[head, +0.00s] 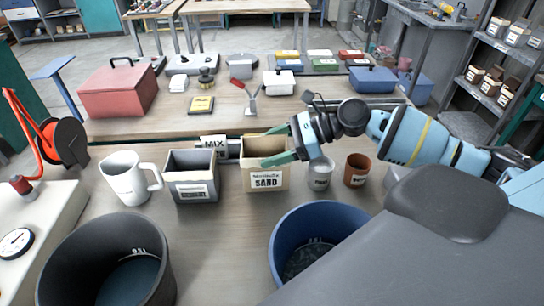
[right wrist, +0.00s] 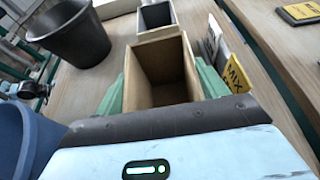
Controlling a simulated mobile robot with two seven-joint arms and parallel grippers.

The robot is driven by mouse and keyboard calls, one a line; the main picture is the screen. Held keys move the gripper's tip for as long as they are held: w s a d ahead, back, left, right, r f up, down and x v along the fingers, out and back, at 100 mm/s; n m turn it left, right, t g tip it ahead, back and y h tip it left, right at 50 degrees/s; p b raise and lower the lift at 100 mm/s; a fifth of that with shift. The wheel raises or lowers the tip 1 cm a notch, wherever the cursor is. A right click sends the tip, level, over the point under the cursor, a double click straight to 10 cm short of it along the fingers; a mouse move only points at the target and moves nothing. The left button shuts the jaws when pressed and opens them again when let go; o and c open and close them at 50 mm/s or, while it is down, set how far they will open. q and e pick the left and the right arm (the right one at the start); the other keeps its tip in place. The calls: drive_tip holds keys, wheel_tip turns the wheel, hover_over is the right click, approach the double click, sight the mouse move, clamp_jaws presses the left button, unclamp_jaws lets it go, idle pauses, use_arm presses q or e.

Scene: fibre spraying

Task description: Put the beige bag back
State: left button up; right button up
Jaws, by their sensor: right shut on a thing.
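The beige bag (head: 266,180) is an open-topped, box-shaped container labelled SAND, upright on the near table in the head view. In the right wrist view, the beige bag (right wrist: 158,62) fills the middle and I look down into its opening. My right gripper (head: 277,146) reaches in from the right, with one green finger on each side of the bag. The fingers also flank it in the right wrist view (right wrist: 160,82), shut on its side walls. Whether its base touches the table is unclear. My left gripper is not seen in the head view.
A grey container (head: 192,188) stands just left of the bag, with a white jug (head: 128,180) beyond it. A light cup (head: 320,174) and a brown cup (head: 357,170) stand on the right. A MIX sign (head: 213,143) is behind. A black bucket (head: 60,270) and a blue bucket (head: 283,240) are in front.

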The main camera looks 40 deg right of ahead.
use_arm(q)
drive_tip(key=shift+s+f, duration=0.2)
use_arm(e)
drive_tip(key=shift+f, duration=1.55)
drive_tip(key=o, duration=1.7)
drive_tip(key=shift+f, duration=0.1)
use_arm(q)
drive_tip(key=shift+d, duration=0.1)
use_arm(e)
drive_tip(key=shift+o, duration=0.2)
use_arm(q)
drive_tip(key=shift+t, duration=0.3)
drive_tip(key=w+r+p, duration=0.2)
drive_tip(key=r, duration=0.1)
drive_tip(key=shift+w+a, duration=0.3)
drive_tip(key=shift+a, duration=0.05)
use_arm(e)
drive_tip(key=v, duration=1.2)
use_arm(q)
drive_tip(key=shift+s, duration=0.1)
